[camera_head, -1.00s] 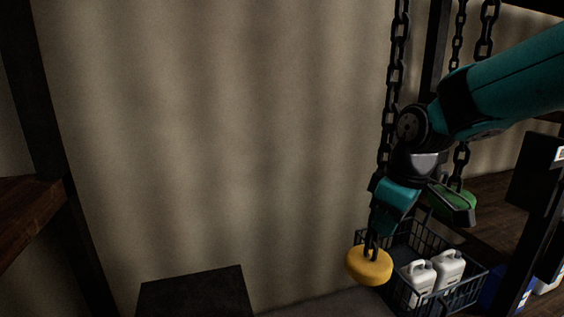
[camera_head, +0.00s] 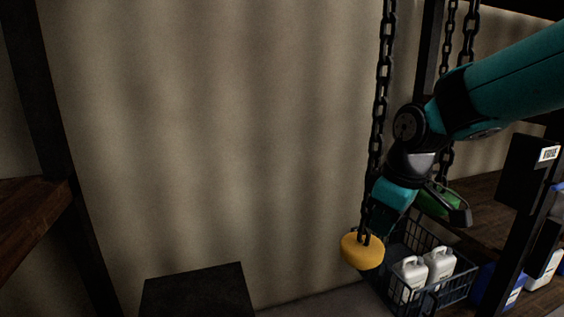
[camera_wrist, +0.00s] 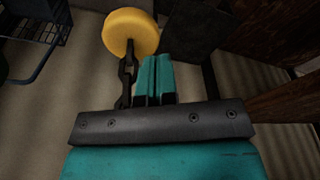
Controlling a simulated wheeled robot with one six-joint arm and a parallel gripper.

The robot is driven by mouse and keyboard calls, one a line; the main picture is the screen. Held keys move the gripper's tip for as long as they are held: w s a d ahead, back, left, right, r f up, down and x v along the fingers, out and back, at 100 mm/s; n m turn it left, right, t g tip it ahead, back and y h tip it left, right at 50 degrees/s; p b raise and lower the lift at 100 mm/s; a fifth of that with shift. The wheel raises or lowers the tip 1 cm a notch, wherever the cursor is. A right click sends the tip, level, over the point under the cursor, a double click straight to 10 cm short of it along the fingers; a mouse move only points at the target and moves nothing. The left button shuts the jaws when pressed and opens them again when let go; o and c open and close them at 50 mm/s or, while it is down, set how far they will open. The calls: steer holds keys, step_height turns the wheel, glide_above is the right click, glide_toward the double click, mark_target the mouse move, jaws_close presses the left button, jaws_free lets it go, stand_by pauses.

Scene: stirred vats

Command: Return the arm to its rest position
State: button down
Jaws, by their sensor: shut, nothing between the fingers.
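My arm reaches in from the right in the head view, with my teal gripper (camera_head: 381,216) pointing down. In the wrist view my gripper (camera_wrist: 155,62) shows its two teal fingers together, with nothing between them. A yellow round weight (camera_head: 362,251) hangs on a dark chain (camera_head: 379,100) right beside the gripper. In the wrist view the yellow weight (camera_wrist: 131,32) and its chain (camera_wrist: 127,75) are just left of the fingers. I cannot tell whether they touch.
A dark wire basket (camera_head: 457,289) with white jugs (camera_head: 438,265) is below right. A green handle (camera_head: 437,201) hangs on another chain behind my wrist. A dark post (camera_head: 522,225) and wooden shelves stand at right. A black box (camera_head: 198,291) is at lower left. The middle is open before the wall.

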steer(key=s+a+f+m+y+b, duration=0.1)
steer(key=s+f+b, duration=0.1)
steer(key=s, duration=0.9)
steer(key=s+a+f+m+g+y+b, duration=0.1)
steer(key=s+a+b, duration=0.1)
steer(key=s, duration=0.9)
steer(key=shift+f+g+b, duration=0.3)
steer(key=shift+f, duration=0.05)
steer(key=shift+d+m, duration=0.1)
steer(key=shift+m, duration=0.2)
